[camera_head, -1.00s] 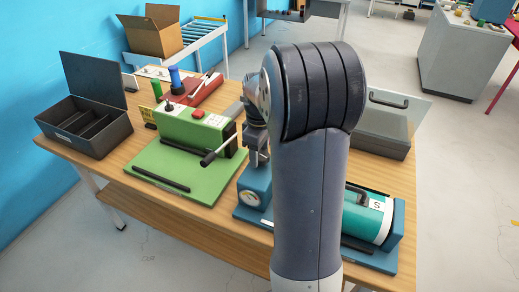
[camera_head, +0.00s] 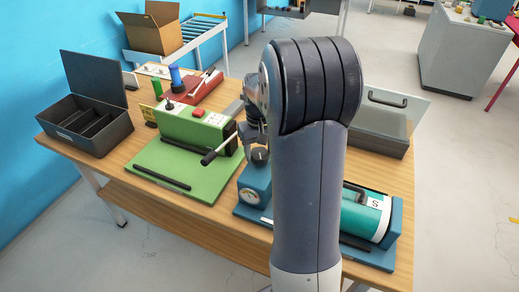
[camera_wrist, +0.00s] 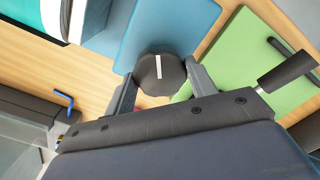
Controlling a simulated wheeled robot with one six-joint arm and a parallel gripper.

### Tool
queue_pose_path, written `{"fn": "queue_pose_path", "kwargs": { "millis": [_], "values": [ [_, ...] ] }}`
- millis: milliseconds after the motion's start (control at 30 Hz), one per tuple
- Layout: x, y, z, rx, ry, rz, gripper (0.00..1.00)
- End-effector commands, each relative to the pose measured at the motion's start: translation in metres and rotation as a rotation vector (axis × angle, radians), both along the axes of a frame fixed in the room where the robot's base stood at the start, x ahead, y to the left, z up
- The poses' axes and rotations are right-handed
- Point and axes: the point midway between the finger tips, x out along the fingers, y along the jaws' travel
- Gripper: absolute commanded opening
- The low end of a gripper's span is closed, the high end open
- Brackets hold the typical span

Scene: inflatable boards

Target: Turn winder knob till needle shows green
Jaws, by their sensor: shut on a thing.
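The winder knob (camera_head: 260,156) is dark and round, on top of a blue box (camera_head: 256,180) near the table's front edge. A round white gauge (camera_head: 249,197) is on the box's front; its needle is too small to read. In the wrist view the knob (camera_wrist: 160,82) is dark and faceted with a white pointer line. My gripper (camera_wrist: 161,74) has one finger on each side of the knob and is shut on it. In the head view my gripper (camera_head: 258,148) is partly hidden by my arm.
A green machine (camera_head: 195,128) with a black crank handle (camera_head: 217,150) stands close to the left. A teal roll (camera_head: 365,216) on a blue base lies to the right. A black open case (camera_head: 85,128) and a grey case (camera_head: 382,130) stand at the table's sides.

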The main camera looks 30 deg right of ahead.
Motion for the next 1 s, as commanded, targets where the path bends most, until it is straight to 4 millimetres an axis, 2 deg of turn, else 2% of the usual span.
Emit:
{"fn": "queue_pose_path", "kwargs": {
  "millis": [567, 600, 867, 1000],
  "values": [
    [0.0002, -0.0002, 0.0003, -0.001, -0.001, -0.037, 0.3],
    [0.0002, -0.0002, 0.0003, -0.001, -0.001, -0.037, 0.54],
    [0.0002, -0.0001, 0.0002, -0.001, -0.001, -0.037, 0.75],
    [0.0001, -0.0001, 0.0001, 0.0, 0.0, -0.037, 0.75]
  ]
}}
